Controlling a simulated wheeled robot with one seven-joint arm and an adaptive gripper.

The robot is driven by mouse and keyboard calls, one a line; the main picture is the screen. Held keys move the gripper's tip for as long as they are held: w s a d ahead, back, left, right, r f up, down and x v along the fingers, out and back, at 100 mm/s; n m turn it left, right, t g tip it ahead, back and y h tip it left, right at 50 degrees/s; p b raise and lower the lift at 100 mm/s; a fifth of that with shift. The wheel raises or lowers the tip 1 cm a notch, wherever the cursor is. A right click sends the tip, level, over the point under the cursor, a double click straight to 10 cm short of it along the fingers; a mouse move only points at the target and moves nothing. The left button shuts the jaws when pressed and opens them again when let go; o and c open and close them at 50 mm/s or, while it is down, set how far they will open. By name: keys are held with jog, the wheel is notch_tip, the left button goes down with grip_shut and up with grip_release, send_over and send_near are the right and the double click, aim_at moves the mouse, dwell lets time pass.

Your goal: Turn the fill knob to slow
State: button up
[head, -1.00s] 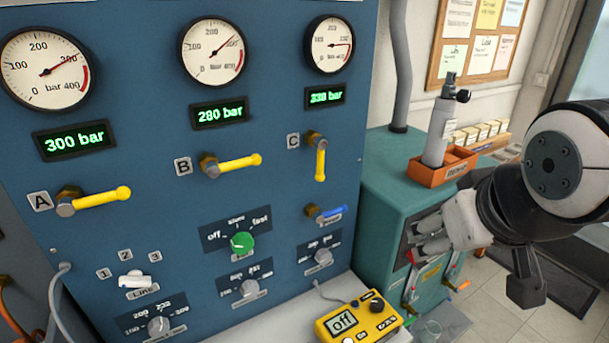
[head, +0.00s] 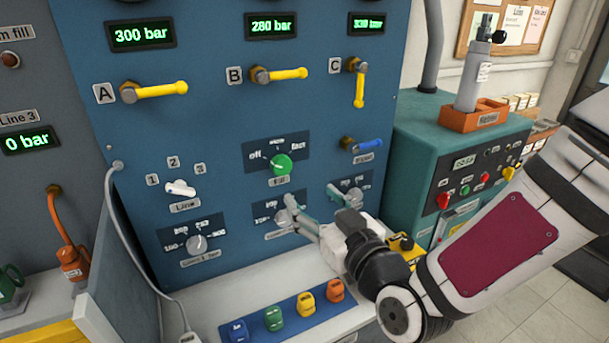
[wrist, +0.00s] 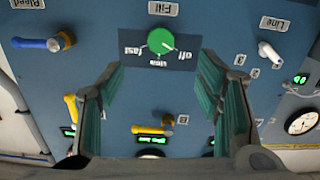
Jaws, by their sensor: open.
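The green fill knob (head: 281,164) is on the blue panel, on a dark plate marked off, slow and fast. Its white mark seems to point toward off. In the wrist view, which is upside down, the fill knob (wrist: 161,41) shows beyond the fingertips, about midway between them. My gripper (head: 312,197) is open and empty, below and right of the fill knob in the head view and apart from it. Its teal-padded fingers also frame the wrist view (wrist: 159,75). My fingers partly cover the lower grey knobs in the head view.
A blue lever (head: 368,146) sticks out right of the fill knob. Yellow levers A (head: 160,91), B (head: 285,74) and C (head: 359,88) are above. The white line selector (head: 180,188) is to the left. Several coloured tagged pieces lie on the ledge below.

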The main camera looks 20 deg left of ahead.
aim_at(283, 166)
jog(key=x, duration=1.3)
jog(key=shift+a+r, duration=0.3)
jog(key=shift+r, duration=0.1)
jog(key=c, duration=1.2)
